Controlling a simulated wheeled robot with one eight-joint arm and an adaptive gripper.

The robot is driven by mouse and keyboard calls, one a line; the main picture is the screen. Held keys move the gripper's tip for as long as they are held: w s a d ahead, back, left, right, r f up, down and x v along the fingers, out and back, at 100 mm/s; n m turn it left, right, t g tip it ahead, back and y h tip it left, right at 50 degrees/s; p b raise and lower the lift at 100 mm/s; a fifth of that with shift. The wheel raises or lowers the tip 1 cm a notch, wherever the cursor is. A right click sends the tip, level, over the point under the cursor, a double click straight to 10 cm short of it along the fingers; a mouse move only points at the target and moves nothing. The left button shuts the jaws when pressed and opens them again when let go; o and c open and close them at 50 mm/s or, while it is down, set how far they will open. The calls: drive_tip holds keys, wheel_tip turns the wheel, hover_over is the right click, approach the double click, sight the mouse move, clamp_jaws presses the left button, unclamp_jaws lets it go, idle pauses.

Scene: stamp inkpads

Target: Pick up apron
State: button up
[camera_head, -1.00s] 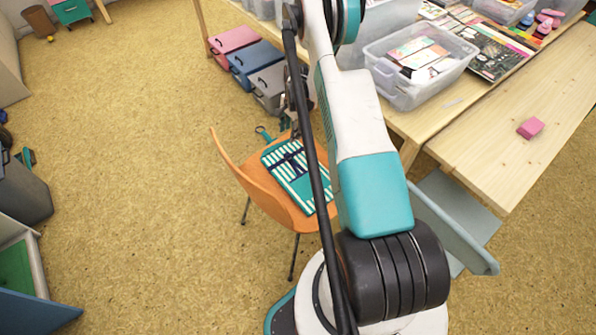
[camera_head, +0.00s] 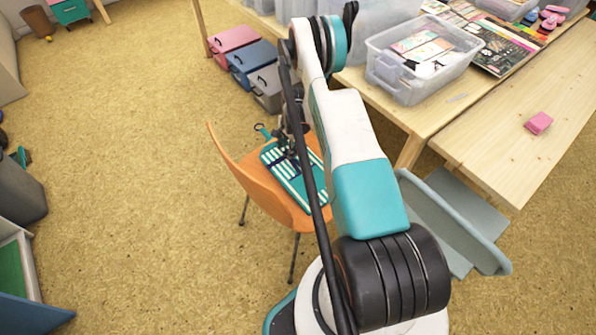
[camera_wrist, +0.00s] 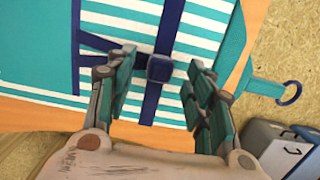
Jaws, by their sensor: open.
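The apron (camera_head: 287,187) is a folded teal and white striped cloth with dark blue straps. It lies on the seat of an orange chair (camera_head: 262,190). In the wrist view the apron (camera_wrist: 205,45) fills the upper middle, with a dark blue buckle (camera_wrist: 160,68) where the straps cross. My gripper (camera_wrist: 160,85) is open, with its two fingers on either side of the buckle and the vertical strap. I cannot tell whether the fingertips touch the cloth. In the head view my arm hides part of the apron and most of my gripper.
A wooden table (camera_head: 400,112) with a clear plastic bin (camera_head: 418,62) stands to the right. Pink, blue and grey cases (camera_head: 235,40) stand on the floor behind the chair. A grey-blue chair (camera_head: 455,225) is at the right. The floor to the left is mostly clear.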

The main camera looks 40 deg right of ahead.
drive_tip(key=shift+a+f, duration=0.1)
drive_tip(key=shift+f, duration=0.6)
drive_tip(key=shift+r, duration=0.1)
drive_tip(key=shift+c, duration=0.3)
clamp_jaws()
